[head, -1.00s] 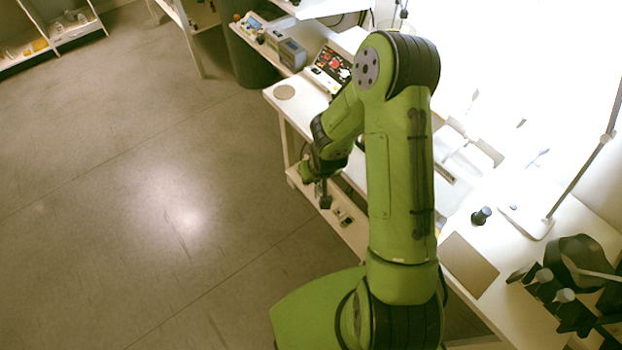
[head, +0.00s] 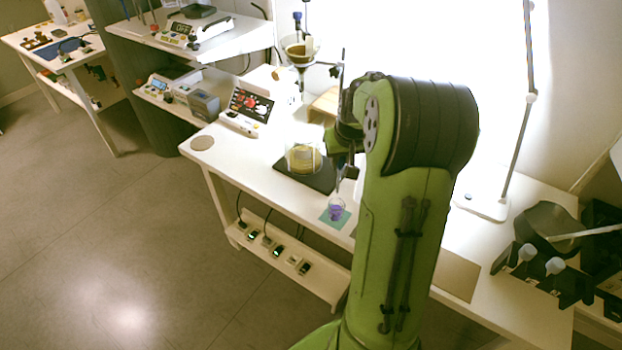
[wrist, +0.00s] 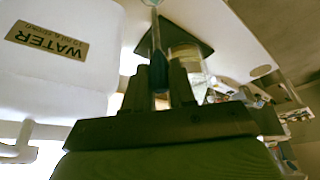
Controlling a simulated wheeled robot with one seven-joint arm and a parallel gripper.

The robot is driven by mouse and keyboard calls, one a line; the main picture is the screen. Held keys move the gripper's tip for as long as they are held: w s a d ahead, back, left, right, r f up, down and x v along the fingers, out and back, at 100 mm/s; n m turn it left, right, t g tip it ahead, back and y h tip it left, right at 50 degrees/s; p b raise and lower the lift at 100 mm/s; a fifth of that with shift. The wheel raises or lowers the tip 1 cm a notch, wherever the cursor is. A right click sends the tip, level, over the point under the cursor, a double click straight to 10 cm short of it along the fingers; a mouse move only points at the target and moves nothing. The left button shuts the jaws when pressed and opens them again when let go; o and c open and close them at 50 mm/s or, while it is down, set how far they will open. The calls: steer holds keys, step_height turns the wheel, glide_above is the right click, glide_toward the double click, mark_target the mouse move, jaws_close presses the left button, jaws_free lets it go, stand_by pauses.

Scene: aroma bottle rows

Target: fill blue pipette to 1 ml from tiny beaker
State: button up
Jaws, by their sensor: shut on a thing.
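The blue pipette (wrist: 157,48) is between my gripper's fingers (wrist: 157,82) in the wrist view, its thin tip pointing away toward the top edge. In the head view my gripper (head: 350,160) is partly hidden behind my arm, and the pipette shows only as a thin pale line below it. The tiny beaker (head: 336,211) holds purple liquid and stands on a small teal mat (head: 325,219) near the bench's front edge. The pipette's lower end appears just above or at the beaker's mouth; I cannot tell whether it is inside. The fill level in the pipette is not readable.
A larger glass vessel with yellow contents (head: 303,158) stands on a black plate (head: 322,180) behind the tiny beaker. A white container labelled WATER (wrist: 80,60) is close on the left in the wrist view. A control panel (head: 248,105) stands at the back left.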

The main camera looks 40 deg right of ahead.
steer(key=shift+s+r, duration=0.1)
steer(key=shift+r, duration=0.1)
steer(key=shift+f+b, duration=4.05)
steer(key=shift+f, duration=1.2)
jaws_close()
